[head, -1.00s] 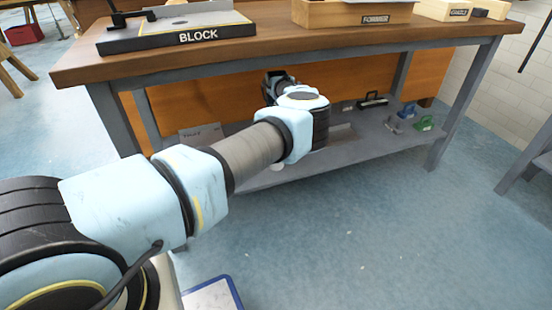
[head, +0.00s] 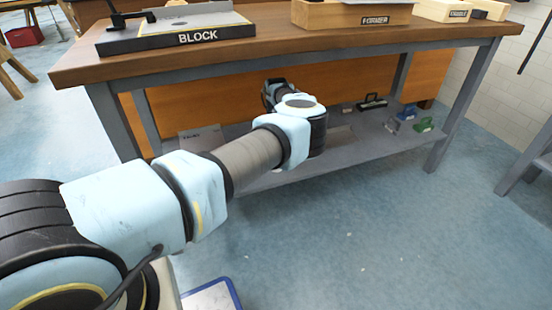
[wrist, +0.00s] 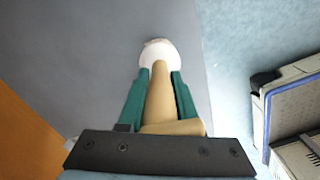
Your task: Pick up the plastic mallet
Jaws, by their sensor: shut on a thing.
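The plastic mallet shows in the wrist view, with a tan handle (wrist: 159,97) and a rounded white end (wrist: 160,52) beyond the fingertips. My gripper (wrist: 158,80) has teal fingers on both sides of the handle and is shut on it. Grey surface lies behind the mallet; I cannot tell whether the mallet touches it. In the head view my arm reaches to the workbench's lower shelf, and its own links hide the gripper and the mallet.
The wooden workbench top (head: 280,38) is above my arm's end. The grey lower shelf (head: 365,150) holds a black-handled tool (head: 372,101), a blue item (head: 407,112) and a green item (head: 424,125) at right. An orange panel (head: 215,95) closes the back.

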